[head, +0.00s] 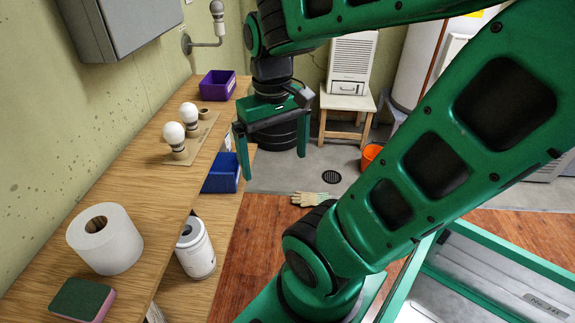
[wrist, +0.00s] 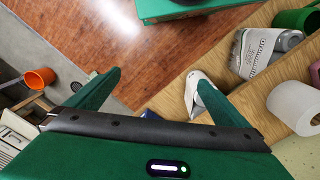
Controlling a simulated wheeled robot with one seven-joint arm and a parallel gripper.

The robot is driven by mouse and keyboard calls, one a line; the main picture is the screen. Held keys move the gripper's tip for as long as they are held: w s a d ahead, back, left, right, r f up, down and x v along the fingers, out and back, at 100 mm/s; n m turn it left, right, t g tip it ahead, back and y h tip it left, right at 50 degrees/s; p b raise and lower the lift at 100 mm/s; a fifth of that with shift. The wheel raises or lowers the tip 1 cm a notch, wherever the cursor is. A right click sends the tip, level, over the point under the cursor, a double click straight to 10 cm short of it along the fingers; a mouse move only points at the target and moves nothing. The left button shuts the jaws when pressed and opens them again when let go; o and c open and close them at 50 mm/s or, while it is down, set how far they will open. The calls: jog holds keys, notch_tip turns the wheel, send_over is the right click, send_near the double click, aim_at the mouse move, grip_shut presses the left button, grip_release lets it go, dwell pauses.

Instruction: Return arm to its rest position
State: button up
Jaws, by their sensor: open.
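My gripper (head: 273,165) hangs past the right edge of the wooden shelves in the head view, pointing down. Its two green fingers are spread wide with nothing held between them. The wrist view also shows the open gripper (wrist: 158,80), with the wood floor beyond the fingers. My green arm crosses the right side of the head view and is bent back above the gripper. A white object (wrist: 192,88) shows behind the right finger in the wrist view, partly hidden; I cannot tell what it is.
The upper shelf (head: 150,135) holds a paper roll (head: 104,238), a sponge (head: 80,301), bulbs on a board (head: 178,154) and a purple bin (head: 217,85). A blue bin (head: 222,174) and a white canister (head: 195,250) are below. Gloves (head: 312,198) and an orange bucket (head: 371,155) are on the floor.

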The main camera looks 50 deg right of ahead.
jog(key=s+m, duration=0.1)
jog(key=s+d+f+m, duration=0.1)
jog(key=s, duration=0.1)
jog(key=s+f, duration=0.1)
jog(key=shift+s+d+m, duration=0.15)
jog(key=shift+d+m, duration=0.2)
jog(key=shift+m, duration=0.05)
dwell(0.8)
